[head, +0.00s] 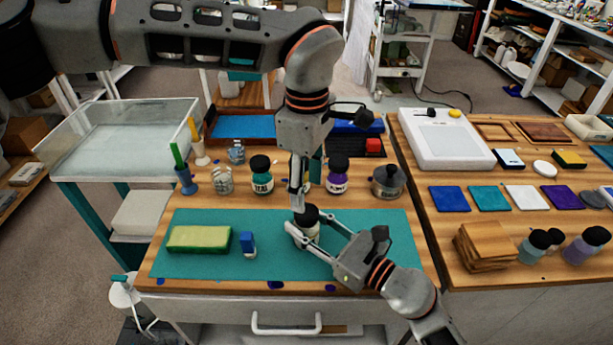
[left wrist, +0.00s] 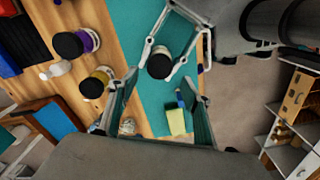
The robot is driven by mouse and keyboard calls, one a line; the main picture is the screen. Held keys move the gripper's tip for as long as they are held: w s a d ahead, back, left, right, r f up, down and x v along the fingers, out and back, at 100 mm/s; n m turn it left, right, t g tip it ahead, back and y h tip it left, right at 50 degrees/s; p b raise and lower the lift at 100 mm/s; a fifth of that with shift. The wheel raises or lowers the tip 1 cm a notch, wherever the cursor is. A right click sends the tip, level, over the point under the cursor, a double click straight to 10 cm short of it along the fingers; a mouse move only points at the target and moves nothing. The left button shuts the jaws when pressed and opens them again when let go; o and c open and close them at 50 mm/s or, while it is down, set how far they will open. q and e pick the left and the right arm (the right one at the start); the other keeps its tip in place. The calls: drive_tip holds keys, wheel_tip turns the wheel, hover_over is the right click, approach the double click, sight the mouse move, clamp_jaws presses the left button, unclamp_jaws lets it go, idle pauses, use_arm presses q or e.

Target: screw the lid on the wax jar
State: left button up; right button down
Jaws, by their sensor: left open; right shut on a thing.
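The wax jar (head: 309,232) is a small pale jar standing on the teal mat (head: 380,262). Its black lid (head: 306,214) sits on top of it; I cannot tell how tight it is. My right gripper (head: 314,236) is shut around the jar's body from the right. My left gripper (head: 301,196) points down just above the lid, open, with its arm coming over from the upper left. In the left wrist view, the black lid (left wrist: 159,64) shows just beyond my left gripper's spread fingers (left wrist: 162,88), which appear apart from it.
Behind the mat stand a teal-labelled bottle (head: 262,178), a purple bottle (head: 337,176) and a grey lidded pot (head: 388,182). A green-yellow sponge (head: 198,239) and a blue item (head: 247,243) lie left on the mat.

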sight(306, 212)
use_arm(q)
drive_tip(key=n, duration=0.7)
drive_tip(key=shift+r, duration=0.25)
drive_tip(key=n, duration=0.5)
drive_tip(key=shift+r, duration=0.2)
drive_tip(key=n, duration=0.5)
drive_tip(key=shift+r, duration=0.2)
drive_tip(key=n, duration=0.5)
drive_tip(key=shift+r+n, duration=0.2)
drive_tip(key=shift+n, duration=0.2)
drive_tip(key=shift+f, duration=4.05)
